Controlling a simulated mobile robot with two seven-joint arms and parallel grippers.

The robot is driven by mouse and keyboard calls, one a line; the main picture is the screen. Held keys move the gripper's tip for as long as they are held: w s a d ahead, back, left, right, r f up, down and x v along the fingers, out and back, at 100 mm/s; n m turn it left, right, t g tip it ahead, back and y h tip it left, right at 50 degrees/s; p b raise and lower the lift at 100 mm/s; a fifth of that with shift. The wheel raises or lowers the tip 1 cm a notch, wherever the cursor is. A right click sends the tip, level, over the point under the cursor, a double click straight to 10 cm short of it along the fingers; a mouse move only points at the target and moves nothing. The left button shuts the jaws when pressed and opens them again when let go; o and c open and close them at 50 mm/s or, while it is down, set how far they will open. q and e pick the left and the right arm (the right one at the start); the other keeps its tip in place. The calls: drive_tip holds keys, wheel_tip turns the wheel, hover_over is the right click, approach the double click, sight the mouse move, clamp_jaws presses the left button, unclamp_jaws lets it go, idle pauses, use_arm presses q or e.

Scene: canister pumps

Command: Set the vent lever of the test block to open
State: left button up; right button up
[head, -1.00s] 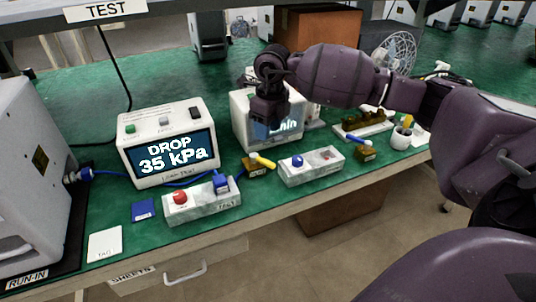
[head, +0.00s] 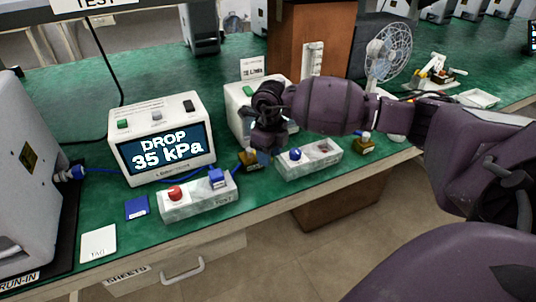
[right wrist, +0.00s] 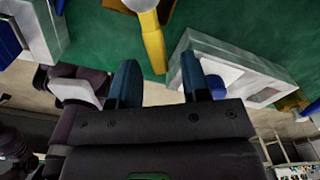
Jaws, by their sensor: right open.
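The test block (head: 200,200) is a pale grey block with a TEST label at the bench's front edge. It carries a red knob (head: 174,194) and a blue part (head: 217,178). Beside it is a small brass block (head: 254,161), its top partly hidden by my right gripper (head: 266,146). In the right wrist view, a yellow lever (right wrist: 153,42) with a pale tip lies just ahead of the gap between my open blue fingers (right wrist: 160,82). I see no contact. Which part is the vent lever is not clear. My left gripper is out of view.
A second grey block (head: 310,161) with a blue knob is close to the right of my gripper. A white box with a display reading DROP 35 kPa (head: 163,140) stands behind the test block. A blue square (head: 137,207) and white card (head: 98,243) lie left.

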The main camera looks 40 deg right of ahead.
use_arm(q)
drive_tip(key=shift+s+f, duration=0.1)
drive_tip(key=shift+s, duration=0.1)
use_arm(e)
drive_tip(key=shift+f, duration=0.15)
clamp_jaws()
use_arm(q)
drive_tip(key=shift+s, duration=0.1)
